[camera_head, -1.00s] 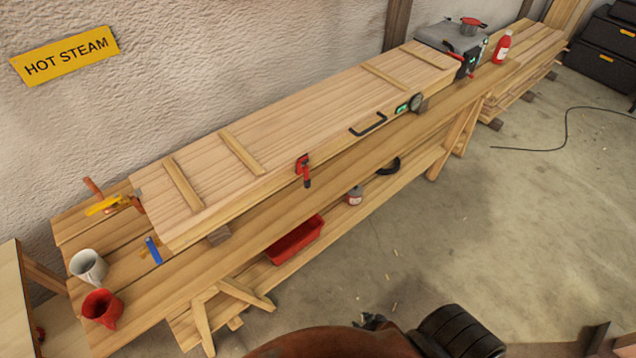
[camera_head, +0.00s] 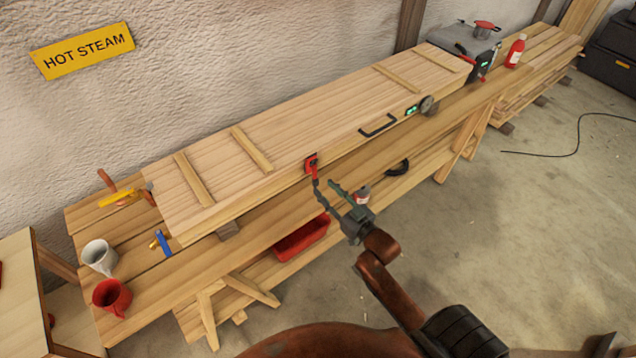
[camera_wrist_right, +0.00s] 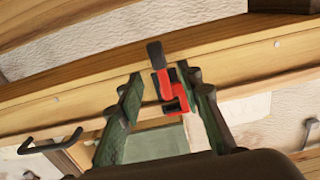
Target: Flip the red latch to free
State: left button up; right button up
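The red latch (camera_head: 311,165) sits on the front face of the long wooden steam box (camera_head: 300,125), left of its middle. In the right wrist view the latch (camera_wrist_right: 174,94) shows red with a dark tip and lies between the two fingers in the picture. My right gripper (camera_head: 327,186) is open, its green-padded fingers pointing at the latch from below and in front. In the right wrist view its fingers (camera_wrist_right: 165,88) stand wide apart and empty; I cannot tell whether they touch the latch. My left gripper is not in view.
A black handle (camera_head: 378,126) and a round dial (camera_head: 428,105) are on the box front, right of the latch. A red tray (camera_head: 300,240) and a small bottle (camera_head: 362,194) are on the lower shelf.

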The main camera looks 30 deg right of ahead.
aim_at(317, 181)
jog(key=shift+w+a, duration=0.15)
jog(key=shift+w, duration=2.2)
grip_shut()
